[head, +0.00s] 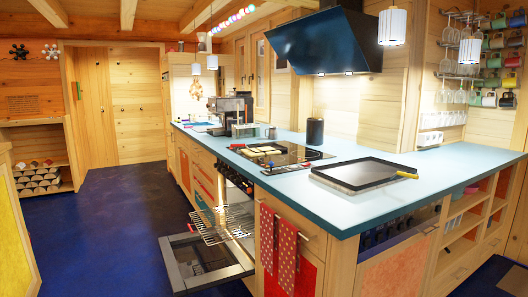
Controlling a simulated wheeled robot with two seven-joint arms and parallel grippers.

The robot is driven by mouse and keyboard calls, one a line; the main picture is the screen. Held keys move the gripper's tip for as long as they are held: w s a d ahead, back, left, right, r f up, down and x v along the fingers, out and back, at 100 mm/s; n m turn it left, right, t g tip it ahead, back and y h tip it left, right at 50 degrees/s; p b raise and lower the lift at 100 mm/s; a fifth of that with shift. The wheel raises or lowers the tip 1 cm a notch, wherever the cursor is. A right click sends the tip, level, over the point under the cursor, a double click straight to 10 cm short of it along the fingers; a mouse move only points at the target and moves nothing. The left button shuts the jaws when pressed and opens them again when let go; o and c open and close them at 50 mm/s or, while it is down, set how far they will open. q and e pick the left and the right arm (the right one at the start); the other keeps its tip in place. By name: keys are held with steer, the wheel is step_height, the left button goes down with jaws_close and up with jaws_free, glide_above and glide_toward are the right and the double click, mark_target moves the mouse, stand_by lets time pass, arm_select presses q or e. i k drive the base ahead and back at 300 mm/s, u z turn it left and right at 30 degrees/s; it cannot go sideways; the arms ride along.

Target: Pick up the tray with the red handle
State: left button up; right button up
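A dark, flat rectangular tray (362,175) with a low rim lies on the blue counter at the right. A small yellow piece (406,175), which looks like a handle, shows at its right corner. I see no red handle on this tray. A flat dark pan or tray (262,151) with pale yellow pieces on it sits further left by the black hob. Small red parts (237,146) show at its left end; whether they are its handle is too small to tell. Neither of my grippers is in view.
The blue counter (440,165) is clear around the right tray. Below, an oven door (205,262) hangs open with a wire rack (222,222) pulled out. Red towels (285,242) hang on the counter's front. A dark hood (325,42) is above. The blue floor (115,225) at left is free.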

mark_target(257, 146)
steer(key=u, duration=1.2)
steer(key=i, duration=5.65)
steer(key=z, duration=0.45)
steer(key=i, duration=2.3)
steer(key=z, duration=1.1)
steer(key=i, duration=1.7)
steer(key=z, duration=0.7)
